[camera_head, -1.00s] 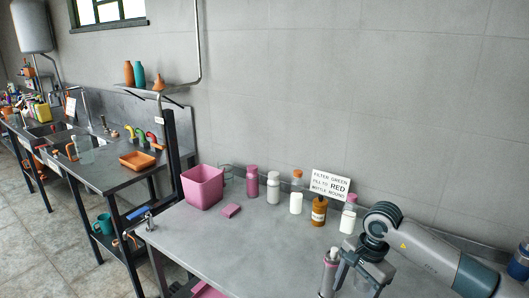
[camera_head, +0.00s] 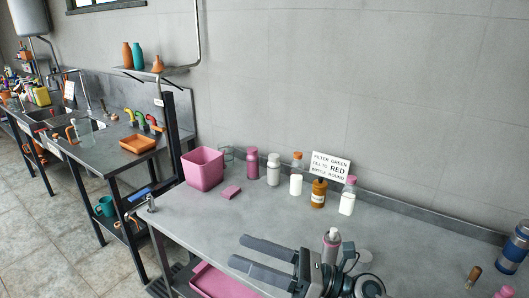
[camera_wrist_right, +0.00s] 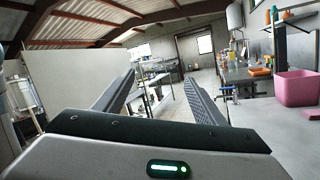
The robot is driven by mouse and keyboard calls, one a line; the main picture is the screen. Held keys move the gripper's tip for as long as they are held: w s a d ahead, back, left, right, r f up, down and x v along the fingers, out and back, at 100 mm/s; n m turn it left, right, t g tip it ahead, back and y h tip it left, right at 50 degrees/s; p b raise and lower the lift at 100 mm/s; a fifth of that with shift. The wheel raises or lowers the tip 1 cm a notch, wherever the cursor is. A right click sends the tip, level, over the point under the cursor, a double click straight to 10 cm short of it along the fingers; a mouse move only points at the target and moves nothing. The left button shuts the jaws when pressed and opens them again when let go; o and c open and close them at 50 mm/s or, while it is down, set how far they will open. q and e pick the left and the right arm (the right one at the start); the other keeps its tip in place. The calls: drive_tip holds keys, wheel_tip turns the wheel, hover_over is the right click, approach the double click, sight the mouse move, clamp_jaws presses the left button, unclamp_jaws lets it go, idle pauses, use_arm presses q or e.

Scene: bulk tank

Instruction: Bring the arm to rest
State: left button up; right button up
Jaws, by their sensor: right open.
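My right gripper (camera_head: 252,258) reaches in from the lower right of the head view, over the front part of the metal table (camera_head: 210,215). Its two fingers point left and stand apart with nothing between them. In the right wrist view the two fingers (camera_wrist_right: 157,97) are spread, with open room and the far hall between them. My left gripper is not in view.
A pink bin (camera_head: 203,168) and pink sponge (camera_head: 230,192) are at the table's left. Several bottles and a sign (camera_head: 330,167) line the back. A blue container (camera_head: 513,248) stands at right. The table's middle is clear. A sink counter (camera_head: 95,150) lies further left.

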drive_tip(key=w+d+f+m+t+h, duration=0.1)
drive_tip(key=w+d+m+t+h, duration=0.2)
drive_tip(key=d+m+t+h, duration=0.7)
drive_tip(key=w+d+f+m+t+h, duration=0.15)
drive_tip(key=d+m+t, duration=0.3)
drive_tip(key=m, duration=1.05)
drive_tip(key=s+d+f+m+g+h, duration=0.2)
drive_tip(key=d+f+m+h, duration=0.3)
drive_tip(key=f, duration=0.3)
drive_tip(key=s+d+f+m+g+h, duration=0.3)
drive_tip(key=d+f+m+h, duration=0.1)
drive_tip(key=f+m, duration=0.35)
drive_tip(key=s+d+f+m+g, duration=0.15)
drive_tip(key=s+f+g, duration=0.3)
drive_tip(key=s, duration=0.45)
drive_tip(key=s+f+m+g, duration=0.3)
drive_tip(key=s+f, duration=0.3)
drive_tip(key=s, duration=0.2)
drive_tip(key=s+f+m+g, duration=0.35)
drive_tip(key=s+f, duration=0.25)
drive_tip(key=s, duration=0.3)
wheel_tip(320, 180, down, 26)
drive_tip(key=g, duration=0.1)
drive_tip(key=s+d+f+n+g, duration=0.1)
drive_tip(key=s+d+f, duration=0.2)
drive_tip(key=s+f, duration=1.6)
drive_tip(key=shift+d+f, duration=0.2)
